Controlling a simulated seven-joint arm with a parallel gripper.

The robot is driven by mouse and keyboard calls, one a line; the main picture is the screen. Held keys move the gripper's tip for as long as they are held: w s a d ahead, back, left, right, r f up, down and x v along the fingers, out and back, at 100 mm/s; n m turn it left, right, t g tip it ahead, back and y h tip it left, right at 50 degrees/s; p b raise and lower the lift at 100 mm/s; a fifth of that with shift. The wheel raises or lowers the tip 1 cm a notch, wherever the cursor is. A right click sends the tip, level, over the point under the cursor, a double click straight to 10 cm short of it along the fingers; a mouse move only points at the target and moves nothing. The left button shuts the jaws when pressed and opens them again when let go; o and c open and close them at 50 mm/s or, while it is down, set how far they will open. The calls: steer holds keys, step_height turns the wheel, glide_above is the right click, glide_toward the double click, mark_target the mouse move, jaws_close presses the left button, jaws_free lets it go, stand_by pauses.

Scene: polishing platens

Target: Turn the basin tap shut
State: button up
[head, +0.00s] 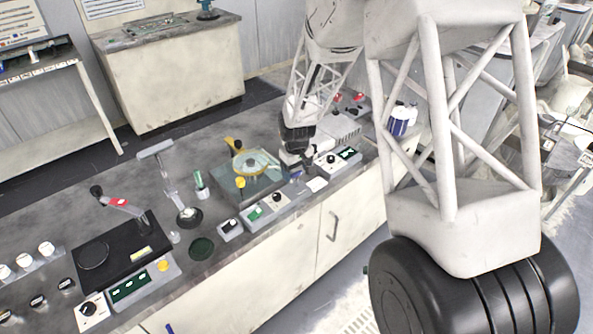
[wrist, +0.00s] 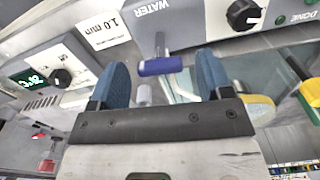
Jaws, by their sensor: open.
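In the wrist view the tap's blue lever (wrist: 160,66) lies crosswise on a grey stem, near a panel marked WATER. My gripper (wrist: 162,72) is open, with one blue fingertip on each side of the lever. In the head view my gripper (head: 292,162) is low over the bench, at the right side of the teal basin (head: 227,180).
A yellow-rimmed platen (head: 262,158) sits in the basin. A control box with a black knob (head: 277,197) stands in front, and another box (head: 335,160) stands to the right. A black polishing unit (head: 92,252) and a lamp stand (head: 188,214) are to the left.

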steer(key=shift+c, duration=0.3)
steer(key=c, duration=0.9)
steer(key=shift+o, duration=0.2)
